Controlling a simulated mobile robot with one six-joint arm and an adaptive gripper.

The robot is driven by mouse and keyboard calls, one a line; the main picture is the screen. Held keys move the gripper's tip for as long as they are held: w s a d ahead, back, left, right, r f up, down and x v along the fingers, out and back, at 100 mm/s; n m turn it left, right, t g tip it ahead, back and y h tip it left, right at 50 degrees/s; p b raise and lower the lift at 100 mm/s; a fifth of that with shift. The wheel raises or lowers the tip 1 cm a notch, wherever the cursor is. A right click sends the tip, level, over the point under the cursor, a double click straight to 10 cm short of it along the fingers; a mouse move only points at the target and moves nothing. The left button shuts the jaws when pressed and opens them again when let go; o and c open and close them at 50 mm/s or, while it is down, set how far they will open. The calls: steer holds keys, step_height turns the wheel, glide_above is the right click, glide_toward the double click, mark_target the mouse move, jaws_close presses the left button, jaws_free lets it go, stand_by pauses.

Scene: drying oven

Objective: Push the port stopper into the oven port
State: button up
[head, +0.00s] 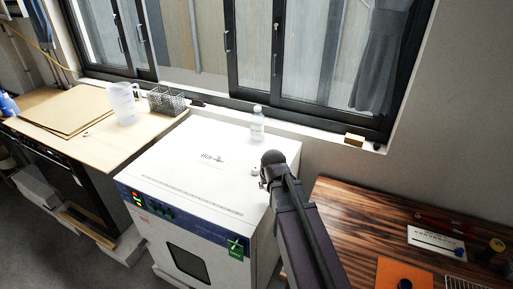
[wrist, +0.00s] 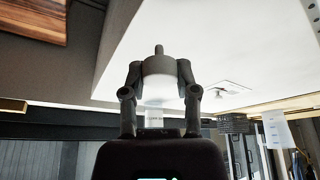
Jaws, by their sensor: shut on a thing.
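In the wrist view, my gripper (wrist: 159,75) is shut on a grey round stopper (wrist: 158,66), with a fingertip on each side of it and a narrow tip standing out at the top of the picture. In the head view, my gripper (head: 264,180) is over the right side of the white oven's top (head: 195,150). In the wrist view I cannot see the port opening.
A clear bottle (head: 257,125) stands at the oven's back edge. A label (head: 212,158) lies on its top. A bench at left holds a beaker (head: 122,103) and wire basket (head: 172,100). A dark wooden table (head: 345,205) stands close on the right, with a window behind.

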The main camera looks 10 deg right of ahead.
mark_target(255, 166)
steer(key=shift+w, duration=0.1)
steer(key=w+r+n+p, duration=0.1)
steer(key=w+r+p, duration=0.1)
steer(key=w, duration=0.6)
steer(key=w+a+r+n+y+p, duration=0.1)
steer(key=w+r+n+p, duration=0.1)
steer(key=w, duration=0.5)
steer(key=shift+w+r+n+p, duration=0.3)
steer(key=shift+w+r+p, duration=0.1)
steer(key=shift+r+p, duration=0.1)
steer(key=shift+f, duration=0.2)
steer(key=shift+f+b, duration=2.95)
steer(key=shift+b, duration=0.25)
steer(key=shift+f+b, duration=1.1)
stand_by(0.7)
steer(key=o, duration=0.8)
steer(key=o, duration=0.3)
